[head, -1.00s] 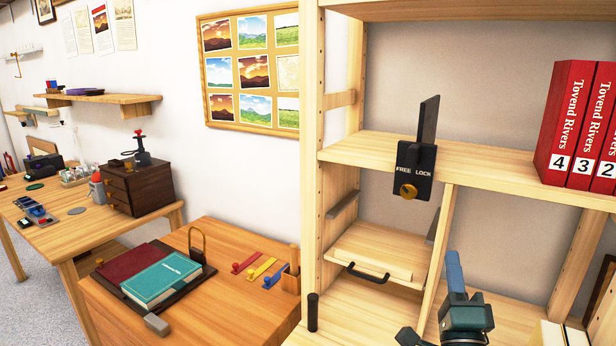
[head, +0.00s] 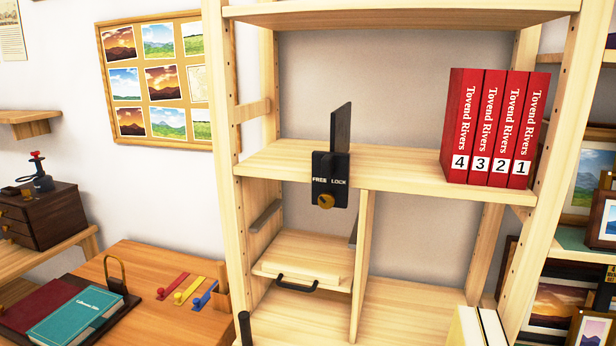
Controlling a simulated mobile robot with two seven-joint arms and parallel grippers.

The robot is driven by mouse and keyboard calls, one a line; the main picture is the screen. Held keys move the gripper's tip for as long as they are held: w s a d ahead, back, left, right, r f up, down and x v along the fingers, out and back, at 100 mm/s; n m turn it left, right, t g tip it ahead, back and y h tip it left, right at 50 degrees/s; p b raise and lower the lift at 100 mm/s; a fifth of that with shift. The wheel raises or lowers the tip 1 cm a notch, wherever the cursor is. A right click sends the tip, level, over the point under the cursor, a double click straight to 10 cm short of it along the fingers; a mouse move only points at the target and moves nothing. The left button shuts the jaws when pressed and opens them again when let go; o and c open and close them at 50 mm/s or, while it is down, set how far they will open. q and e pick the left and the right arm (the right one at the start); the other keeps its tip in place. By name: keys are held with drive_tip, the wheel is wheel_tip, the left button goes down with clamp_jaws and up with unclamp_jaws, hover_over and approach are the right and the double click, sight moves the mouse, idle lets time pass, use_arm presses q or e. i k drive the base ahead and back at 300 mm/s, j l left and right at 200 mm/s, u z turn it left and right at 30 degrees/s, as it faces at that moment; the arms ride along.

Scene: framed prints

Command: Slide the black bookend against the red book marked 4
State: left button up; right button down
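The black bookend (head: 341,128) stands upright on the middle shelf board (head: 400,171). Its front plate (head: 330,165) hangs over the shelf's front edge, with FREE and LOCK printed above a brass knob (head: 326,200). The red book marked 4 (head: 462,125) stands upright to the right, leftmost in a row of red Tovend Rivers books, beside books marked 3 (head: 487,125), 2 (head: 509,125) and 1 (head: 530,125). A wide bare stretch of shelf lies between bookend and book 4. Neither of my grippers shows in the head view now.
Shelf uprights (head: 224,200) flank the unit, with another board above. Below are a pull-out tray with a black handle (head: 297,287), a divider (head: 361,265) and pale books (head: 478,326). A table with a teal book (head: 77,312) stands left; framed prints (head: 562,310) stand right.

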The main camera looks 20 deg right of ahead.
sight(330, 171)
drive_tip(key=i+j, duration=0.1)
drive_tip(key=j, duration=0.2)
drive_tip(key=i+j+z, duration=0.15)
drive_tip(key=j, duration=0.15)
drive_tip(key=z, duration=1.4)
drive_tip(key=k+l, duration=0.05)
drive_tip(key=l, duration=0.05)
